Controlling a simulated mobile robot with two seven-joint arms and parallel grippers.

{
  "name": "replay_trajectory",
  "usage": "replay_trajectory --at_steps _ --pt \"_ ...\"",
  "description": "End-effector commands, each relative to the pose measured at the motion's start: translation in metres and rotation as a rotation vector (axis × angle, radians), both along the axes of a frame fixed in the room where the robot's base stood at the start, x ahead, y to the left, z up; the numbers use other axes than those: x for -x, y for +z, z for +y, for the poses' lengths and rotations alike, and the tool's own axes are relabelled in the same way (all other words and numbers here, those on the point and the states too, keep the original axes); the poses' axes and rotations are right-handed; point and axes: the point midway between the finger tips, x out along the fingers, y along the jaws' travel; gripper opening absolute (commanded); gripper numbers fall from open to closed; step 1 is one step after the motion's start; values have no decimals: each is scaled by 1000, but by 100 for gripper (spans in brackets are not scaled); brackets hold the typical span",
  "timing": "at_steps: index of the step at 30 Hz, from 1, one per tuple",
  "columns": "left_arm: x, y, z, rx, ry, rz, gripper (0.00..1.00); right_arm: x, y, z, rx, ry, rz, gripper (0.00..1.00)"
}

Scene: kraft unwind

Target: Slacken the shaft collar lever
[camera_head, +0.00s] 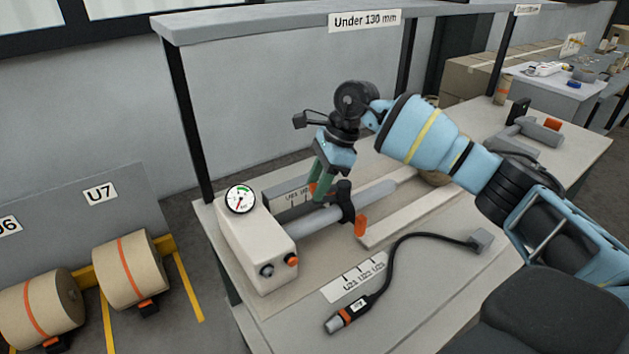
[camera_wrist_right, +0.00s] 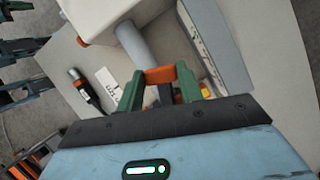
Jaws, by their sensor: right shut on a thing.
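A grey shaft (camera_head: 376,192) runs out to the right from a white box (camera_head: 256,245) on the bench. A black shaft collar (camera_head: 345,203) sits around it, with an orange tab (camera_head: 361,226) hanging at its near side. My right gripper (camera_head: 318,190) comes down from above, just left of the collar. In the right wrist view its green fingers (camera_wrist_right: 160,90) are shut on an orange lever (camera_wrist_right: 160,74), with black collar parts behind. The shaft (camera_wrist_right: 134,44) shows beyond. The fingers partly hide the collar. My left gripper is not in view.
A gauge (camera_head: 240,199) stands on the white box. A black cable with an orange-banded plug (camera_head: 347,313) lies on the bench front. A shelf (camera_head: 280,23) spans above. Bare bench (camera_head: 440,300) lies right of the cable.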

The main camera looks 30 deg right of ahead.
Motion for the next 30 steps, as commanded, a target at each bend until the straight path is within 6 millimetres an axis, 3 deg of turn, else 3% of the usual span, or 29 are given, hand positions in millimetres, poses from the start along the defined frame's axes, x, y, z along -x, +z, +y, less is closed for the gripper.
replay_trajectory --at_steps 7,8,13,23,30 --pt "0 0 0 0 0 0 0 1 -2 0 3 1 3 0" --pt "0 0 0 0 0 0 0 1 -2 0 3 0 3 38" --pt "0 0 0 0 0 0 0 0 -1 0 3 -1 2 58" --pt "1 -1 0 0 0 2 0 0 3 -2 1 -1 0 58" --pt "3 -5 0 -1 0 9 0 3 33 -14 2 -2 -3 58"
